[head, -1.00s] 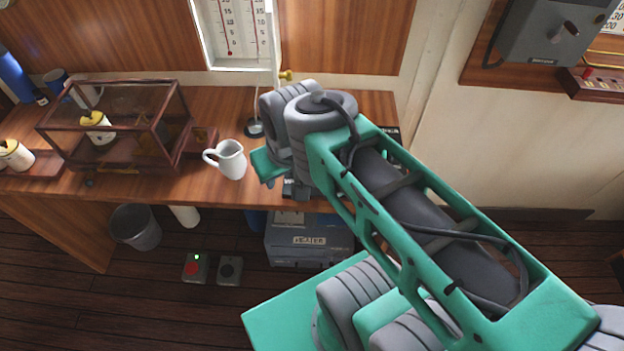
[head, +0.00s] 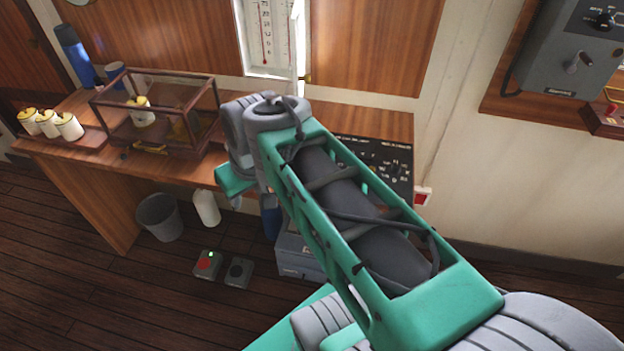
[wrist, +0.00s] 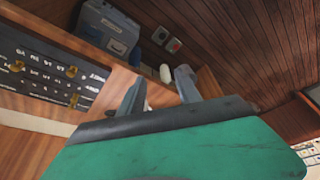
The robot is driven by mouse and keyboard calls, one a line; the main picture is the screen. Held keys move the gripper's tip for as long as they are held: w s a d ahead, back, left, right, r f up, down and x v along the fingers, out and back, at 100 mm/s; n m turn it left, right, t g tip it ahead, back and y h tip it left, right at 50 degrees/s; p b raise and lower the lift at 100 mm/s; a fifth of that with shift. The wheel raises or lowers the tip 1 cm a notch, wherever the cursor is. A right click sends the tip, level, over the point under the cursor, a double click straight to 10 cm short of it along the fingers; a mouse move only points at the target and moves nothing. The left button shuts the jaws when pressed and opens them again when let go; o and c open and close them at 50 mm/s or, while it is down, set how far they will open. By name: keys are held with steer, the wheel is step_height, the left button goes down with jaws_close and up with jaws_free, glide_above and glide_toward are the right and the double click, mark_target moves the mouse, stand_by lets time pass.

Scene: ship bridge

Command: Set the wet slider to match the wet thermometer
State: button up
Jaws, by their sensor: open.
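Two thermometers (head: 270,38) stand side by side in a white wall case at the top of the head view. The open case door partly covers the right one, and I cannot read their levels or tell which is wet. A black panel (head: 378,158) with white markings lies on the desk, partly behind my arm. In the wrist view the panel (wrist: 40,72) shows brass knobs (wrist: 72,71); I cannot tell which is the wet slider. My gripper (wrist: 161,80) is open, its fingers apart from the panel, to its right in the wrist view.
A glass case (head: 158,110) with a wooden frame and several yellow-topped white pots (head: 47,122) occupy the desk's left. A grey bin (head: 160,217), white bottle (head: 207,208) and switch boxes (head: 208,263) are on the floor. A grey wall box (head: 570,50) hangs at right.

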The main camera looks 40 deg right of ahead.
steer(key=s+d+f+m+b, duration=0.1)
steer(key=d+f+b, duration=0.15)
steer(key=d, duration=0.85)
steer(key=s+d+f+b, duration=0.15)
steer(key=d+b, duration=0.25)
steer(key=d, duration=0.8)
steer(key=shift+h, duration=0.3)
steer(key=x, duration=0.7)
steer(key=shift+w+a+f+b, duration=0.1)
steer(key=shift+w+a+b, duration=0.15)
steer(key=shift+w, duration=0.25)
steer(key=shift+w+d+f, duration=0.1)
steer(key=shift+f, duration=0.2)
steer(key=shift+t, duration=0.3)
jaws_close()
